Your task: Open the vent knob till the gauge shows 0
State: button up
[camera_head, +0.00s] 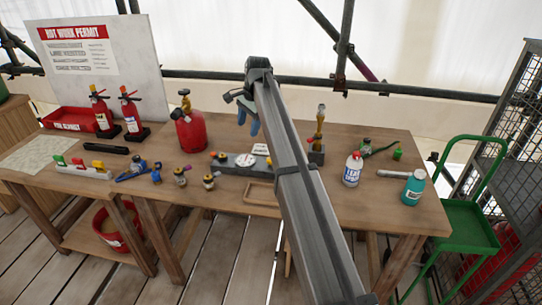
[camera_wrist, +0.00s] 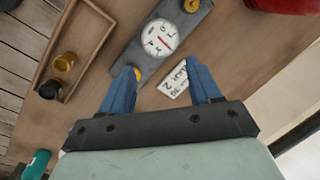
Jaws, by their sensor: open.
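A grey block with a round white gauge (camera_head: 245,160) sits on the wooden bench in the head view. In the wrist view the gauge (camera_wrist: 160,38) has a red needle; its reading is too small to tell. A yellow knob (camera_wrist: 192,6) is at the block's upper end, and another yellow knob (camera_wrist: 137,73) shows at its lower end beside my left finger. I cannot tell which is the vent knob. My gripper (camera_wrist: 163,73) is open and empty, its blue fingers spread above the bench around the lower end of the block. In the head view my gripper (camera_head: 250,120) is partly hidden by my arm.
A white card (camera_wrist: 174,82) lies beside the block. A wooden tray (camera_wrist: 83,22) with small fittings is left of it in the wrist view. A red tank (camera_head: 190,130) stands behind-left on the bench; a spray can (camera_head: 352,170) and a teal bottle (camera_head: 413,188) stand right.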

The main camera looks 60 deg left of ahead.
jog(key=w+d+m+t+h, duration=0.1)
jog(key=w+d+m+h, duration=0.1)
jog(key=w+d, duration=0.35)
jog(key=f, duration=0.4)
jog(key=a+f, duration=0.1)
jog(key=f, duration=0.4)
jog(key=w+f, duration=0.1)
jog(key=f, duration=0.3)
jog(key=shift+a+f, duration=0.3)
jog(key=shift+f, duration=0.1)
jog(key=c, duration=1)
